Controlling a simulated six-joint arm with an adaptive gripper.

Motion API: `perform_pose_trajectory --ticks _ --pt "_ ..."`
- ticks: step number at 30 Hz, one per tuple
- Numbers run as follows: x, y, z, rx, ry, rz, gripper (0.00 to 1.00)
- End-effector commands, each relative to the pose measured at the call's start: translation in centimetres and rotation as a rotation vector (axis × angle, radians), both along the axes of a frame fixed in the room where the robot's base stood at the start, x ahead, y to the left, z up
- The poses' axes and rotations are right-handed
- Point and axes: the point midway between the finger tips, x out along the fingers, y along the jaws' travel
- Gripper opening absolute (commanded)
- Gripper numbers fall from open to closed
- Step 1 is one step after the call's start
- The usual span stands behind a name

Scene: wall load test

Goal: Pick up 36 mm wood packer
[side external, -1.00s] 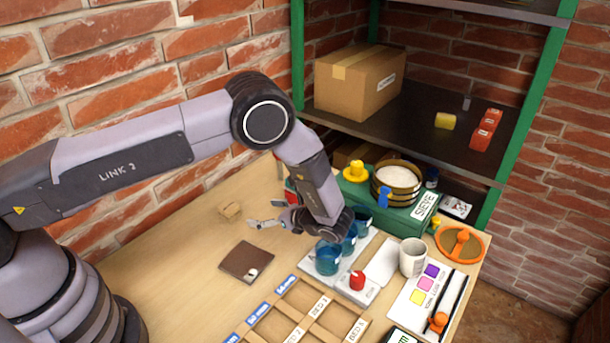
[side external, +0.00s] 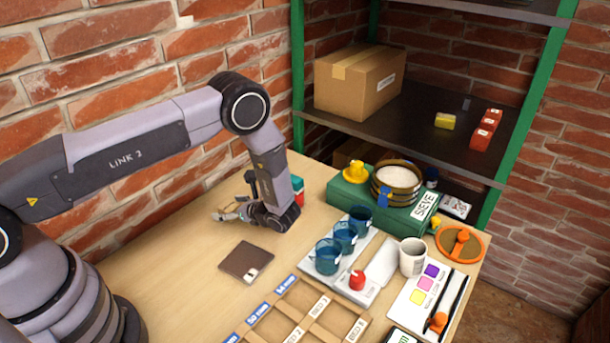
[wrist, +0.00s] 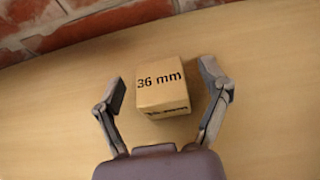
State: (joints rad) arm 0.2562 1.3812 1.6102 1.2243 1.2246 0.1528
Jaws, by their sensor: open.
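The 36 mm wood packer (wrist: 160,82) is a light wooden block marked "36 mm" on its top, resting on the wooden table in the wrist view. My gripper (wrist: 160,88) is open, with one finger on the left of the block and one on the right. There is a visible gap between each finger and the block. In the side external view my gripper (side external: 228,212) is low over the table near the brick wall. There the packer is mostly hidden by my fingers.
A brown square plate (side external: 246,262) lies in front of my gripper. Blue cups (side external: 328,258) stand on a white tray to the right. A divided wooden tray (side external: 262,325) is at the front. A green case (side external: 350,193) with a sieve (side external: 397,184) stands behind. Brick wall borders the table.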

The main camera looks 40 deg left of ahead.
Motion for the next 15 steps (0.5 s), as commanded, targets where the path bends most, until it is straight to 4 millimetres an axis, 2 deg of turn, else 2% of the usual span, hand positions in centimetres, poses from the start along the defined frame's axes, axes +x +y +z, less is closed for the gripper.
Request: perform_pose_trajectory --ticks 5,15 --pt "0.0 -0.01 0.01 0.0 0.0 0.0 0.75" --pt "0.02 -0.03 0.03 0.0 0.0 0.0 0.3"
